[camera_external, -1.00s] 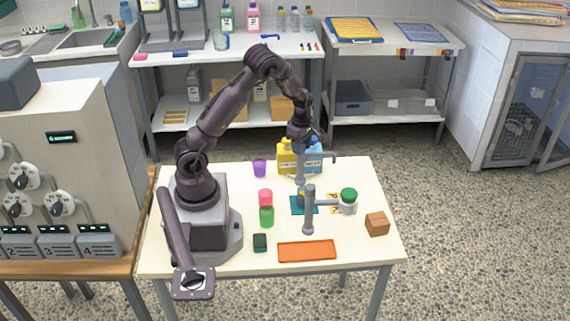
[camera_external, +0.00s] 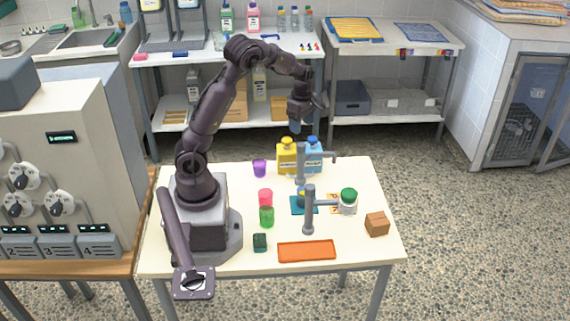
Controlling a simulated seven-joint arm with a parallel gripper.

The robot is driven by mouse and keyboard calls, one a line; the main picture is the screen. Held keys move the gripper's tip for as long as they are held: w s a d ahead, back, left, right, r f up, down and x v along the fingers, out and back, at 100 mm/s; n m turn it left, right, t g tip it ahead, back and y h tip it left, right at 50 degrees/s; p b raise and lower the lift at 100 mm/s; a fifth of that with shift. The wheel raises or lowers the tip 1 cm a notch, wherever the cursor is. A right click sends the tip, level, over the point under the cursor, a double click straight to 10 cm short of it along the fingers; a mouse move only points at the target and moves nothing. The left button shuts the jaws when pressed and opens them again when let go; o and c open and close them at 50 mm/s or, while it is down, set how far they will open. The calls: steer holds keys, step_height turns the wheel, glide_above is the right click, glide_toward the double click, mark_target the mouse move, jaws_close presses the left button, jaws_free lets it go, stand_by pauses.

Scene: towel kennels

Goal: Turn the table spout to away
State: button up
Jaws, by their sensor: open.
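Two grey spouts stand on the table. The back spout (camera_external: 300,168) has its arm pointing right, with a short downturned end. The front spout (camera_external: 309,212) also has its arm pointing right, reaching toward the green-lidded jar (camera_external: 348,202). My gripper (camera_external: 295,127) is open and points down, above and beyond the table's back edge. It is apart from both spouts and appears empty, though its fingers are small in this view.
A yellow bottle (camera_external: 286,158) and a blue bottle (camera_external: 313,160) stand behind the back spout. A purple cup (camera_external: 259,168), red-and-green cups (camera_external: 266,214), a dark green block (camera_external: 259,242), an orange tray (camera_external: 306,258) and a brown box (camera_external: 376,224) are on the white table (camera_external: 365,175).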

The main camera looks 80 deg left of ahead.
step_height(320, 180, up, 4)
stand_by(0.6)
steer(key=s+d+r+m+t, duration=0.2)
steer(key=s+d+r+m, duration=0.2)
steer(key=d+m, duration=0.7)
steer(key=s+d+r+m+t, duration=0.3)
steer(key=s+d+m, duration=0.5)
steer(key=d+m, duration=0.4)
steer(key=r+m, duration=0.1)
steer(key=m, duration=0.3)
steer(key=shift+d+r+t, duration=0.2)
steer(key=shift+d+t, duration=0.05)
steer(key=shift+t, duration=0.05)
